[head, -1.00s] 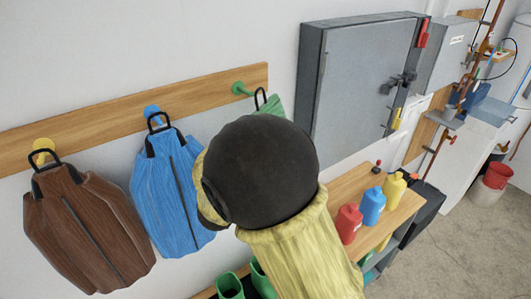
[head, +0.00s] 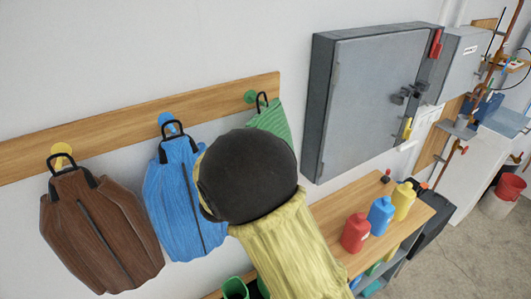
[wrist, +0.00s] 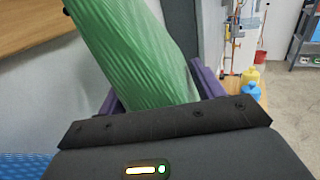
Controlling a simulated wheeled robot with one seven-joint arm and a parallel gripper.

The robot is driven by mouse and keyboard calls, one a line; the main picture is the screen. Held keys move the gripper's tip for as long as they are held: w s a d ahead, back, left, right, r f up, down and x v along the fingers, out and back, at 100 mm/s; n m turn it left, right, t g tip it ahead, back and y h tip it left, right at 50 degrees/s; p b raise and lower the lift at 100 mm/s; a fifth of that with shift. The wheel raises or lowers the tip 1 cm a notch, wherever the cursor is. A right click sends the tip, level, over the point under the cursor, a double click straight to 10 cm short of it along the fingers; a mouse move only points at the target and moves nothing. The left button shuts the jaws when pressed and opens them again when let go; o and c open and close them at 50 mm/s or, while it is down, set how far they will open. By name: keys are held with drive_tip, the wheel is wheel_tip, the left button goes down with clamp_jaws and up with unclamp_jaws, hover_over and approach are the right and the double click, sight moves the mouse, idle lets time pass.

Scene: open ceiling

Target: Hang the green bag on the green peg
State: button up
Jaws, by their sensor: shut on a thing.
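The green bag (head: 274,122) is partly visible in the head view, with its black loop (head: 262,99) at the top. The green peg (head: 250,96) sits on the wooden rail just left of the loop. Loop and peg look very close, but I cannot tell whether the loop is around the peg. In the wrist view the green bag (wrist: 145,60) rises between the purple fingers of my gripper (wrist: 158,88), which is shut on it. My dark arm joint hides the gripper and the bag's lower part in the head view.
A brown bag (head: 100,230) hangs on the yellow peg (head: 61,152) and a blue bag (head: 185,205) on the blue peg (head: 168,120). A grey wall cabinet (head: 370,100) stands out right of the rail. Red, blue and yellow bottles stand on a wooden shelf (head: 335,213) below.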

drive_tip(key=shift+w+a+f+b, duration=0.25)
drive_tip(key=shift+w+f+b, duration=0.1)
drive_tip(key=shift+f+b, duration=0.15)
idle(0.4)
drive_tip(key=o, duration=1.3)
drive_tip(key=shift+w+a, duration=0.1)
drive_tip(key=shift+w, duration=0.05)
drive_tip(key=shift+f, duration=0.1)
